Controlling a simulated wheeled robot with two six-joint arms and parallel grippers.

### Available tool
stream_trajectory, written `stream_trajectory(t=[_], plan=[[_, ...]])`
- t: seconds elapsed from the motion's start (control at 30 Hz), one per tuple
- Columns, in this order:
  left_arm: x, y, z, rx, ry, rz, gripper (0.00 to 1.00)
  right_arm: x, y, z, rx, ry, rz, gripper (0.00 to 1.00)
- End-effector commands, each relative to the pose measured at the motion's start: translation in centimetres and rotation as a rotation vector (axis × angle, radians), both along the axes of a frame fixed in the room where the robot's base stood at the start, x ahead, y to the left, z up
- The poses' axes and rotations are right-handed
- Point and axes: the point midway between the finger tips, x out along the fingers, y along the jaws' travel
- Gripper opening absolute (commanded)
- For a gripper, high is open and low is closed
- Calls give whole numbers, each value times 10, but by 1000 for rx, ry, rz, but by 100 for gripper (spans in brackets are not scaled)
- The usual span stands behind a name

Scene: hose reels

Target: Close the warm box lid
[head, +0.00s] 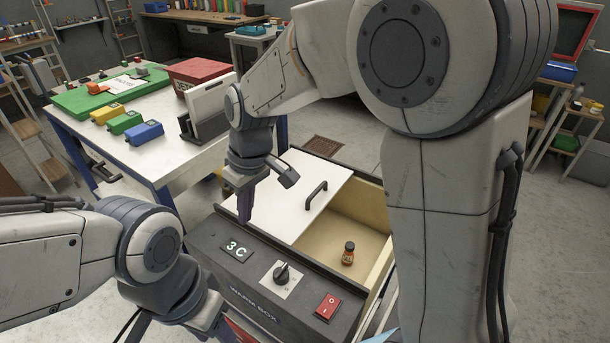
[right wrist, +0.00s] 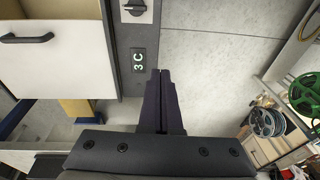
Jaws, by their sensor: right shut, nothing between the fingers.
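The warm box (head: 258,305) stands below me with a dark front panel. Its white sliding lid (head: 285,200), with a dark bar handle (head: 316,195), covers the left part of the top. My left gripper is out of sight.
The panel has a "3 C" display (head: 237,250), a knob (head: 282,273) and a red switch (head: 327,306). A white table (head: 175,162) with coloured blocks stands behind left. My left forearm is at lower left. Grey floor lies behind the box.

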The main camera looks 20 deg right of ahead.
Motion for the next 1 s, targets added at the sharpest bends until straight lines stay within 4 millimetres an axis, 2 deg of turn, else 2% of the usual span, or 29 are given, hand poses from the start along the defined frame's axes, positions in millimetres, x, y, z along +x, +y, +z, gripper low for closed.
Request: stream_trajectory(t=[0.03, 0.1, 0.2, 0.33, 0.4, 0.5, 0.6, 0.77, 1.0], plan=[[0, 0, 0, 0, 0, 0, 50, 43, -17, -10, 7, -11, -16, 0], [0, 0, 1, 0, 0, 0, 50, 94, -42, -22, 19, -38, -13, 0], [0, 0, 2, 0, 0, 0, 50, 155, -90, -44, 29, -79, -11, 0], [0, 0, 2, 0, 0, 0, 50, 207, -153, -73, 31, -130, -8, 0], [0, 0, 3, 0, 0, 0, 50, 223, -180, -86, 28, -150, -4, 0], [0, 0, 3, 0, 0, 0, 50, 237, -207, -98, 25, -172, 0, 0], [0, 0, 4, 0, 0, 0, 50, 242, -221, -105, 23, -181, 2, 0], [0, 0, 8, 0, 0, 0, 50, 246, -220, -121, 22, -181, 7, 0], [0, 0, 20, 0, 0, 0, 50, 258, -209, -168, 23, -179, 6, 0]])
